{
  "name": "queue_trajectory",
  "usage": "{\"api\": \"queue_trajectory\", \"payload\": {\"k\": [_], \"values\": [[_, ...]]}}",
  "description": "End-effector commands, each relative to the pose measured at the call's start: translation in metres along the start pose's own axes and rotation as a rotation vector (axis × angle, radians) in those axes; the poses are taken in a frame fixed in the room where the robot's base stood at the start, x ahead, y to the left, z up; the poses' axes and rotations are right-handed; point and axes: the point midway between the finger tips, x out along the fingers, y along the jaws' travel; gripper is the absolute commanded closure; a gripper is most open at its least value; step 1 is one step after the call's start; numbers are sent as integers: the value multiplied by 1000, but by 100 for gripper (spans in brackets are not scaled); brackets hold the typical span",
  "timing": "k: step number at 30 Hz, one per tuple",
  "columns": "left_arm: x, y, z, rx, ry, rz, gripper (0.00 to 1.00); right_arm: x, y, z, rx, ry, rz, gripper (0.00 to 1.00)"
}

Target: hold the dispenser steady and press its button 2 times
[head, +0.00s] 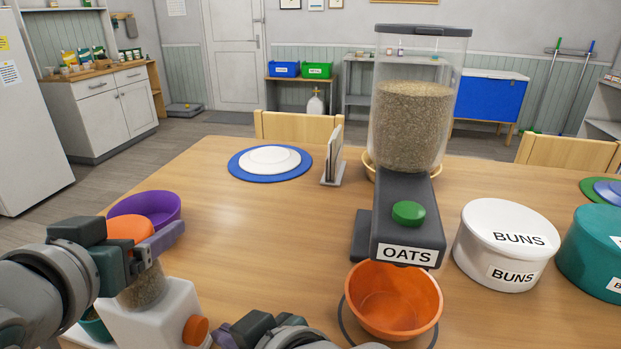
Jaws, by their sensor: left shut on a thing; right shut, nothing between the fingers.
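A small dispenser with an orange lid (125,228), a clear hopper of brown grain (146,289) and a white body (150,323) stands at the front left. Its round orange button (195,330) faces right. My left gripper (160,243) is shut on the dispenser's upper part, just below the lid; the arm hides some of it. My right gripper (224,335) is shut and empty at the bottom edge, just right of the orange button. I cannot tell whether it touches the button. A larger dispenser marked OATS (408,256) has a green button (408,213) on top of its spout.
An orange bowl (394,299) sits under the OATS spout. A white BUNS tin (505,245) and a teal tin (590,250) stand right. A purple bowl (160,205) is behind the small dispenser; part of a green bowl (96,330) shows beside it. The table's middle is clear.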

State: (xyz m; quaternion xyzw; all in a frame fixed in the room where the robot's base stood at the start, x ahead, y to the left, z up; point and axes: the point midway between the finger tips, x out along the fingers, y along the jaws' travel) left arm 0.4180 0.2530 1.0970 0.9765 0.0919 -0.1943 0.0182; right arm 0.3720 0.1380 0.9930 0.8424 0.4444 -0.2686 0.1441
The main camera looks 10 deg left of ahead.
Motion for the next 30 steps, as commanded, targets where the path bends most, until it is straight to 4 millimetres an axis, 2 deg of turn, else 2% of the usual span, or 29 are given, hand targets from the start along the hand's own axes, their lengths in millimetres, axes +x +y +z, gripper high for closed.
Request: {"api": "queue_trajectory", "payload": {"k": [8, 21, 30], "values": [[0, 0, 0, -2, 0, 0, 100, -1, 1, 2, 1, -2, 0, 100], [0, 0, 0, -2, 0, 0, 100, -30, 22, 23, 0, -3, 2, 100], [0, 0, 0, -2, -1, 0, 100, -35, 25, 26, 1, -2, 0, 100]]}}
